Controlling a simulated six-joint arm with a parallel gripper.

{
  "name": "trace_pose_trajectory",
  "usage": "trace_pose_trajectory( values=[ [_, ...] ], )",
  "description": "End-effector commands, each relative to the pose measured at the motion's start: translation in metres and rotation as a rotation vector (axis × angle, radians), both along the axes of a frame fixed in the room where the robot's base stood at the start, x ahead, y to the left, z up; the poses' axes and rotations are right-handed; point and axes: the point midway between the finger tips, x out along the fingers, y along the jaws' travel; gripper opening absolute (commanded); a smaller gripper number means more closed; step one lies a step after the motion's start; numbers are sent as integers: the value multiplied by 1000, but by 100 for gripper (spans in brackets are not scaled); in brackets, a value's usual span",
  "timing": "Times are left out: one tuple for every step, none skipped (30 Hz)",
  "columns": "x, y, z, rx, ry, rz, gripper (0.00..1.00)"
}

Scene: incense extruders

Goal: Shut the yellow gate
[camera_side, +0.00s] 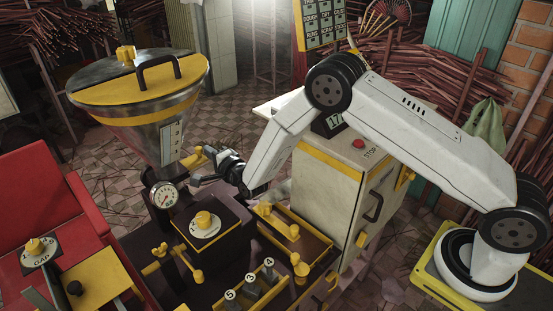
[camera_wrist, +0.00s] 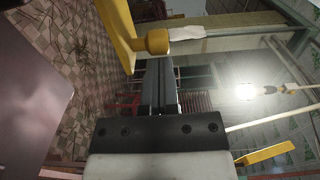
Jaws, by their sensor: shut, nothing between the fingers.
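The yellow gate handle (camera_side: 194,160) sticks out to the right below the steel hopper (camera_side: 172,125) in the side view. I take a yellow bar (camera_wrist: 118,28) with a rounded knob (camera_wrist: 154,41) at the top of the wrist view to be the same handle. My gripper (camera_side: 197,181) is shut and empty, just below and beside the handle. In the wrist view my gripper's fingers (camera_wrist: 160,72) lie together and point toward the knob. I cannot tell whether they touch it. The gate plate itself is hidden.
A round pressure gauge (camera_side: 164,195) sits under the hopper, close to my fingertips. A dark block with a yellow knob (camera_side: 204,221) stands below. A cream cabinet with a red stop button (camera_side: 358,143) is to the right. Yellow levers (camera_side: 296,265) and numbered parts crowd the front.

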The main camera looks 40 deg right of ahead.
Motion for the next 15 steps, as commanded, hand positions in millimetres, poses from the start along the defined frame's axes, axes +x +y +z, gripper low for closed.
trace_pose_trajectory(
  values=[
    [0, 6, 0, 1, 0, 2, 0],
    [0, 8, 0, 1, 0, 1, 0],
    [0, 9, 0, 1, 0, 1, 0],
    [0, 9, 0, 1, 0, 0, 0],
    [0, 10, 0, 0, 1, 0, 0],
    [0, 10, 0, 0, 1, 0, 0],
    [0, 10, 0, 0, 1, 1, 0],
    [0, 10, 0, 0, 1, 1, 0],
    [0, 10, 0, 0, 1, 2, 0],
    [0, 10, 0, 0, 1, 3, 0],
    [0, 11, 0, 0, 1, 3, 0],
    [0, 11, 0, 0, 0, 4, 0],
    [0, 11, 0, 0, 0, 4, 0],
    [0, 11, 0, 0, 0, 5, 0],
    [0, 11, 0, -1, 0, 5, 0]
  ],
)
